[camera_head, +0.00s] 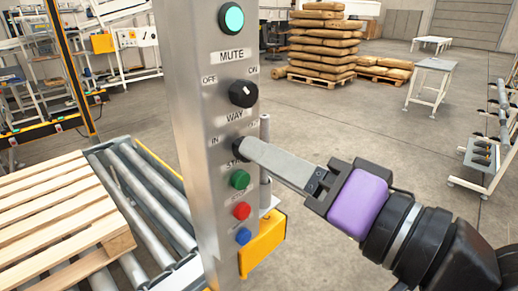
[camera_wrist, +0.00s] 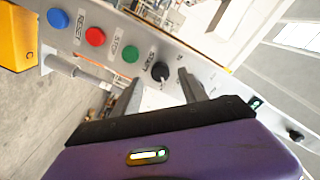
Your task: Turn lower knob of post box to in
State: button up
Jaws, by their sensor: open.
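The post box (camera_head: 190,80) is a tall grey metal post with labelled controls. Its lower knob (camera_wrist: 160,72) is black and sits beside the green button, between my finger ends in the wrist view. In the head view my finger mostly hides that knob, between the IN label (camera_head: 214,141) and a partly covered label at right. I cannot tell which way it points. My gripper (camera_head: 246,152) is open, its fingers reaching the post's face from the right. In the wrist view the fingers (camera_wrist: 160,78) straddle the knob; contact is unclear.
The upper black knob (camera_head: 243,93) with OFF and ON labels is above. Green (camera_head: 240,179), red (camera_head: 241,210) and blue (camera_head: 243,235) buttons lie below my finger. A wooden pallet (camera_head: 55,215) rests on the roller conveyor (camera_head: 150,200) at left.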

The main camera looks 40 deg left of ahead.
jog(key=shift+w+a, duration=0.2)
jog(key=shift+a, duration=1.45)
grip_shut()
jog(key=shift+f+n, duration=0.1)
jog(key=shift+n, duration=0.2)
jog(key=shift+n+g+y+b, duration=0.3)
jog(key=shift+n+y+b, duration=0.1)
jog(key=shift+n+b, duration=6.65)
jog(key=shift+n+p, duration=0.85)
jog(key=shift+n, duration=0.1)
